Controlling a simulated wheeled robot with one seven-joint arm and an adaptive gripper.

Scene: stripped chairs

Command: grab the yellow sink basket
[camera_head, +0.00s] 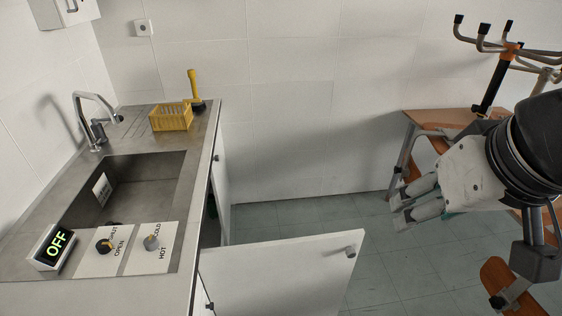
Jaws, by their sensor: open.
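The yellow sink basket (171,117) is a small slotted box on the steel counter, behind the sink and near the counter's back right part. My gripper (403,206) is at the right of the head view, open and empty, with its fingers pointing left. It is well to the right of the basket, over the floor side and apart from the counter. No part of the basket is hidden by my arm.
A yellow-handled brush (195,90) stands just right of the basket. The faucet (97,120) is to its left, and the sink (125,185) lies in front. An open cabinet door (280,278) juts right. Stripped chairs (440,118) stand behind my gripper.

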